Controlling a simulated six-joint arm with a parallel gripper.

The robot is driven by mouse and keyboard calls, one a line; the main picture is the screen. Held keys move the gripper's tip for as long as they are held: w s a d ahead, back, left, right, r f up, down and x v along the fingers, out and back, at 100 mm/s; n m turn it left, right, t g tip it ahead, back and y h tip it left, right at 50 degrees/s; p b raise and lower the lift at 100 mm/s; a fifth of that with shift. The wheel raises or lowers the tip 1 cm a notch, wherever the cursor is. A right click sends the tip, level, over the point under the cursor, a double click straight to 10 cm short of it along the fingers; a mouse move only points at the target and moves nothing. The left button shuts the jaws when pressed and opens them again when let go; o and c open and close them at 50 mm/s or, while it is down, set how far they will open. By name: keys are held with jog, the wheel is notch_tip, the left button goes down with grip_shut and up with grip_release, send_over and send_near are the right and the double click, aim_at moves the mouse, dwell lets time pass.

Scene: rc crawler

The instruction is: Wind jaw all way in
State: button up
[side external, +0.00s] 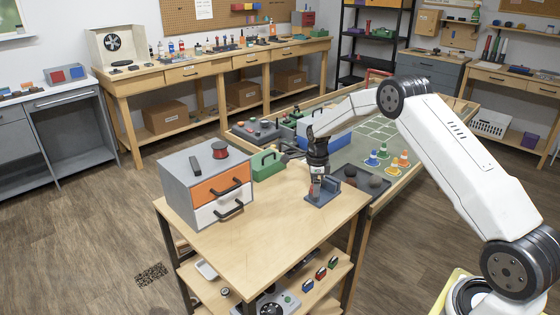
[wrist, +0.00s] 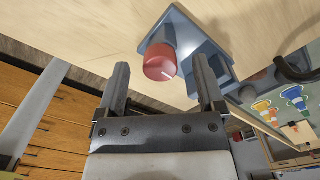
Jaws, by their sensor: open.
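A small blue-grey vise (side external: 323,195) stands on the light wood table near its right corner. In the wrist view the vise (wrist: 209,48) shows a red round knob (wrist: 159,62) with a white line on its rim. My gripper (side external: 316,176) is over the vise, pointing down, and hides part of it in the side external view. In the wrist view my gripper (wrist: 163,64) is open, with one finger on each side of the knob in the picture. Gaps show between the knob and both fingers. I cannot tell how far the fingertips are from it in depth. The jaw's gap is not clear.
A grey cabinet (side external: 178,190) with orange and white drawers stands on the table's left. A green box (side external: 267,164) sits behind it. A grey tray (side external: 366,181) and several cones (side external: 384,151) lie beyond the vise. The table's front middle (side external: 262,240) is clear.

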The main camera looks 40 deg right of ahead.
jog(key=shift+r, duration=0.1)
jog(key=shift+r, duration=2.95)
jog(key=shift+s+a+r+n, duration=0.2)
jog(key=shift+a+n, duration=0.2)
jog(key=s+a+r+n+t, duration=0.1)
jog(key=s+a+r+n, duration=0.3)
jog(key=s+a+n, duration=0.7)
jog(key=s+a+n+t, duration=0.1)
jog(key=s+a+n, duration=0.7)
jog(key=s+n, duration=0.5)
jog(key=shift+s+a+n+t, duration=0.2)
jog(key=shift+s+n+t, duration=0.1)
jog(key=shift+n, duration=0.8)
